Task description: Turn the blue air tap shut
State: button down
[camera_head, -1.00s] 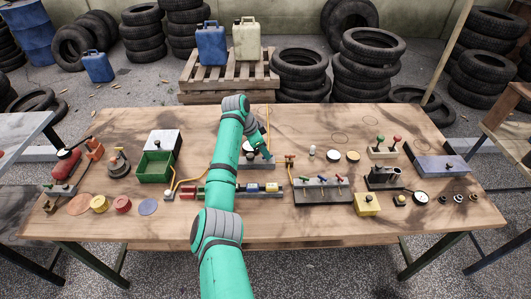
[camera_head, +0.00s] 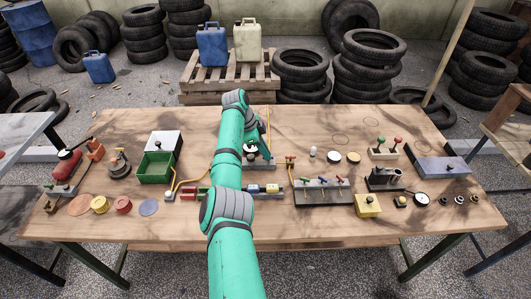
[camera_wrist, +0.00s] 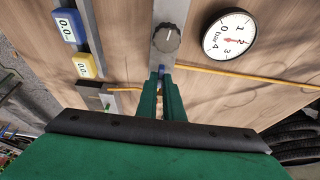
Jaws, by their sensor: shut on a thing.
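The blue tap (camera_wrist: 161,70) shows as a small blue piece between my fingertips in the wrist view. It sits on a grey mount below a dark round knob (camera_wrist: 166,38), where a yellow hose runs off to the right. My gripper (camera_wrist: 163,80) is shut on it, and the green fingers hide most of its handle, so I cannot tell its angle. In the head view my gripper (camera_head: 264,154) is low over the back middle of the table, and my arm covers part of that spot. A round bar gauge (camera_wrist: 229,35) with a red needle stands right of the knob.
Blue (camera_wrist: 66,27) and yellow (camera_wrist: 84,66) display boxes stand left of my fingers. A dark panel with several small taps (camera_head: 323,193) is right of my arm. A green bin (camera_head: 154,164) is to the left. The table front (camera_head: 300,225) is clear.

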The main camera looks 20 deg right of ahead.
jog(key=shift+s+f, duration=0.1)
jog(key=c, duration=1.9)
grip_release()
jog(key=v, duration=1.1)
jog(key=shift+f, duration=0.1)
